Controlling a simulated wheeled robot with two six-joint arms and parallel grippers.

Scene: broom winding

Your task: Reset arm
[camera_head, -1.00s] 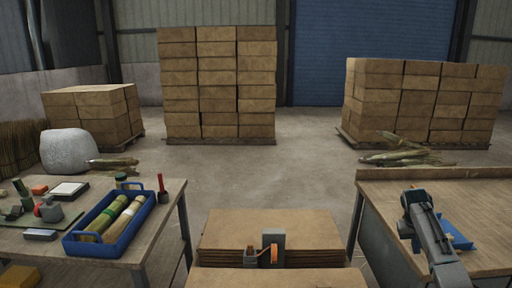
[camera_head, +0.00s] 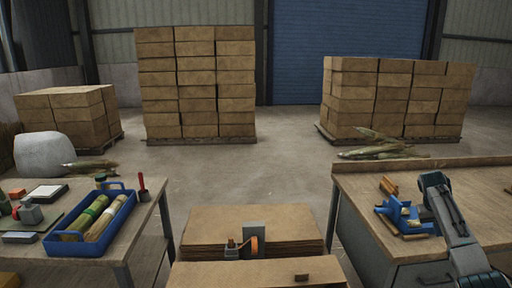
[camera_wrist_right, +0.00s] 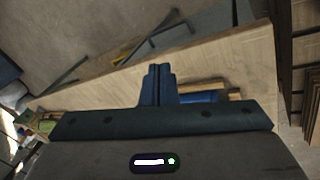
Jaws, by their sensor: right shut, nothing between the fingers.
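My right gripper (camera_wrist_right: 159,80) is shut and empty in the right wrist view, its two dark fingers together over the right wooden bench. In the head view my right arm comes in from the lower right and reaches up over that bench (camera_head: 356,183). A blue fixture (camera_head: 396,212) with wooden pieces around it stands on the bench, left of the arm. Part of something blue (camera_wrist_right: 202,97) shows just right of the fingers in the wrist view. My left gripper is not in view.
A left table (camera_head: 147,215) holds a blue tray (camera_head: 118,222) with broom bundles. Stacked cardboard (camera_head: 230,219) with a small tool (camera_head: 252,243) stands between the benches. Box pallets (camera_head: 196,85) stand behind, with corn husks (camera_head: 380,148) on the floor beyond the right bench.

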